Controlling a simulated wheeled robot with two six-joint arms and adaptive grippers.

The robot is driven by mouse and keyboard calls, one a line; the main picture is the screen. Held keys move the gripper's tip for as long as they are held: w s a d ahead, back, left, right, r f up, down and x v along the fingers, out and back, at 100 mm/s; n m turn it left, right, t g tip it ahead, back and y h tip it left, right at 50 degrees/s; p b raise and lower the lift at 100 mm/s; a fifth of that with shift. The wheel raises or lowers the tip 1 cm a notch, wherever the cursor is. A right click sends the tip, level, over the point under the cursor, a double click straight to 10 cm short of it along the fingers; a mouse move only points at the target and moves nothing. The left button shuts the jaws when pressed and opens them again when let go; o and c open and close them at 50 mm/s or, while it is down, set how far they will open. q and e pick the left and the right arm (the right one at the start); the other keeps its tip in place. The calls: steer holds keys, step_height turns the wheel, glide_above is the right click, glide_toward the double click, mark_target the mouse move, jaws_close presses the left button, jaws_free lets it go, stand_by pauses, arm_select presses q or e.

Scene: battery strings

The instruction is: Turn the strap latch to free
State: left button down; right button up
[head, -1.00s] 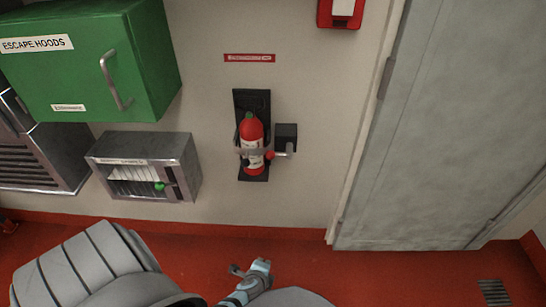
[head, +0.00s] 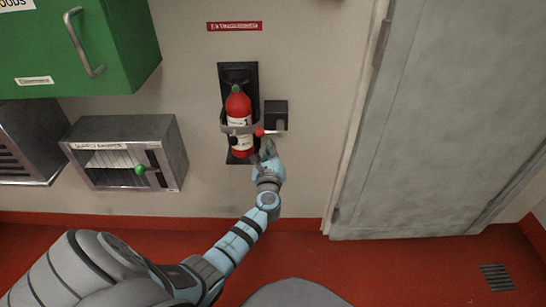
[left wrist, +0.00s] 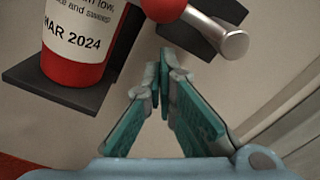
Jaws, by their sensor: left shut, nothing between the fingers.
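A red fire extinguisher (head: 238,104) stands upright in a black wall bracket (head: 225,75), with a grey strap (head: 226,128) around it. The strap latch, a metal lever with a red ball (head: 259,132), sticks out at the strap's right side. In the left wrist view the red ball (left wrist: 163,8) and a silver lever end (left wrist: 233,43) show at the top. My left gripper (head: 267,150) is shut and empty, just below the latch and apart from it. Its fingertips (left wrist: 163,58) meet below the lever in the left wrist view. My right gripper is out of view.
A small black box (head: 276,110) is on the wall right of the extinguisher. A grey door (head: 430,120) is at right.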

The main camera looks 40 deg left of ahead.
arm_select(q)
steer(key=shift+s+a+r+p, duration=0.15)
steer(key=shift+s+r+p, duration=0.15)
steer(key=shift+s+r, duration=0.45)
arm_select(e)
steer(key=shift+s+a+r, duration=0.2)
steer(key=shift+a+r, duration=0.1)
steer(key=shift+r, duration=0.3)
arm_select(q)
steer(key=shift+w+r, duration=0.1)
steer(key=shift+w, duration=0.1)
steer(key=shift+s+a+r+m+p, duration=0.1)
steer(key=shift+r+m+p, duration=0.05)
steer(key=shift+m+p, duration=0.2)
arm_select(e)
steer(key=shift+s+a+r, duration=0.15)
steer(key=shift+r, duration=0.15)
